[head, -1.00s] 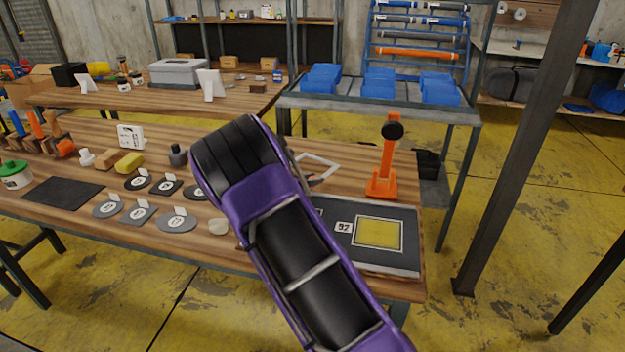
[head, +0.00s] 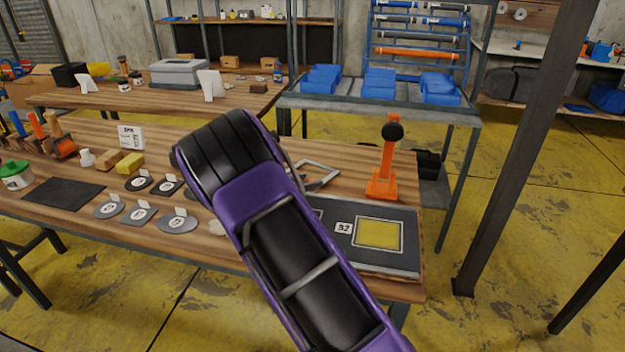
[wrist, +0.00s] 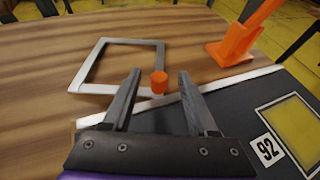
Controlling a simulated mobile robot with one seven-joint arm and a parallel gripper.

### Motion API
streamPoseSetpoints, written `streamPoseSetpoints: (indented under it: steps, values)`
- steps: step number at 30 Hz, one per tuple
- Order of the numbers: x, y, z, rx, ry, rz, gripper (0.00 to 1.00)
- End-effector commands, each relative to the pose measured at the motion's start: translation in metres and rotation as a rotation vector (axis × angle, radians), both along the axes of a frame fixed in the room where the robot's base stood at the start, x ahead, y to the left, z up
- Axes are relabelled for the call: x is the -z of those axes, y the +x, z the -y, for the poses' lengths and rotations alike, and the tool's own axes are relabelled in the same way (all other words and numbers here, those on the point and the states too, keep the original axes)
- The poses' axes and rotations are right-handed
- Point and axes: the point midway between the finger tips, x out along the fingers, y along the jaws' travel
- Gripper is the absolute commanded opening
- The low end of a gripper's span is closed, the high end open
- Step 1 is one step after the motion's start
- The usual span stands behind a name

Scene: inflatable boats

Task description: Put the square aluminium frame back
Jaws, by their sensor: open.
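The square aluminium frame (head: 328,167) lies on the wooden bench top, partly hidden behind my purple arm in the head view. In the wrist view the frame (wrist: 128,42) lies ahead and left of my gripper (wrist: 158,72). A short orange knob (wrist: 158,84) shows between the fingers, at the frame's near right corner; I cannot tell whether it is fixed to it. The fingers are apart and grip nothing visible. A dark board (head: 325,225) with a yellow rectangle (head: 379,234) and a "92" label (head: 344,228) lies nearer, below the fingers in the wrist view.
An orange stand (head: 386,170) rises right of the frame, behind the board. Several labelled grey discs and plates (head: 177,222) lie left of my arm. A blue-bin table (head: 380,98) stands behind. Bare wood lies beyond the frame.

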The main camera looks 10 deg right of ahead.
Motion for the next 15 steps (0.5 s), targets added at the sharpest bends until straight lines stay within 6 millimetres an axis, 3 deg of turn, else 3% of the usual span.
streamPoseSetpoints:
  steps: [7,15]
  values:
    - [-0.023,-0.037,-0.038,-0.003,0.001,0.001,0.59]
    - [-0.035,-0.059,-0.058,0.000,-0.001,-0.001,0.59]
